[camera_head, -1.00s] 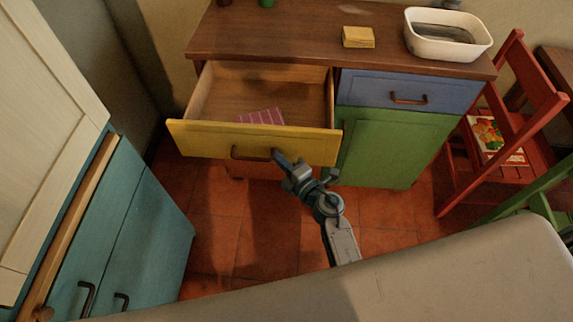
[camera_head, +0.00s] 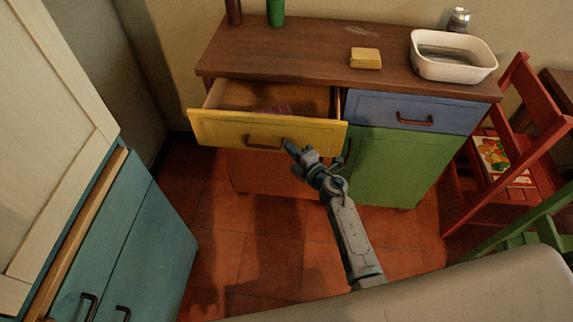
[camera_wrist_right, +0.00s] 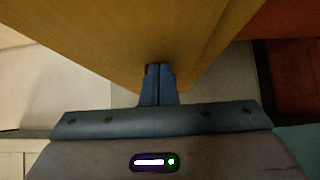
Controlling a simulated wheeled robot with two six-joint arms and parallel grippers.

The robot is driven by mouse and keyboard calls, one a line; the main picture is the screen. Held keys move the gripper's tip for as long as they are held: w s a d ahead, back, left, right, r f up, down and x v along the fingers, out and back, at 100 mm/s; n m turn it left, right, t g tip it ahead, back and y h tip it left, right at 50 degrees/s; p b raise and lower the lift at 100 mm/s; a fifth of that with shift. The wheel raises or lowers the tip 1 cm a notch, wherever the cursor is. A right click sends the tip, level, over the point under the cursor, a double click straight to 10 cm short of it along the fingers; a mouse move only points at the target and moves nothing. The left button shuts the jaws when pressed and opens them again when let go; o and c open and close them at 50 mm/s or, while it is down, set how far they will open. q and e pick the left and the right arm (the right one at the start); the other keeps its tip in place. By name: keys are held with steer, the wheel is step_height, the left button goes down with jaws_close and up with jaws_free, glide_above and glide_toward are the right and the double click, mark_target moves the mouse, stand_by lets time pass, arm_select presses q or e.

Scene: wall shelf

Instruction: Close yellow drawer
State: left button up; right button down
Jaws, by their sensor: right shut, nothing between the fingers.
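My left gripper is not in view.
A blue drawer (camera_head: 415,112) and a green door (camera_head: 395,165) are to the right. A white basin (camera_head: 425,70), a yellow block (camera_head: 366,58) and a green bottle (camera_head: 276,12) stand on top. A red chair (camera_head: 535,135) is at right, a teal cabinet (camera_head: 125,250) at left.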

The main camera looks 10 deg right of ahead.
steer(key=w+d, duration=0.1)
steer(key=w, duration=0.2)
steer(key=w+d+b, duration=0.1)
steer(key=w, duration=0.2)
steer(key=w+d+b, duration=0.1)
steer(key=w, duration=0.2)
steer(key=shift+f, duration=0.15)
steer(key=w, duration=0.2)
steer(key=w+d+b, duration=0.1)
steer(key=w, duration=0.1)
steer(key=w+b, duration=0.1)
steer(key=shift+w+d, duration=0.55)
steer(key=shift+w, duration=0.15)
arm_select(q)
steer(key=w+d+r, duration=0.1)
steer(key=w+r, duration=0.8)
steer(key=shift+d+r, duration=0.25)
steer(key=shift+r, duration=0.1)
arm_select(e)
steer(key=shift+w+r, duration=0.1)
steer(key=shift+r, duration=0.35)
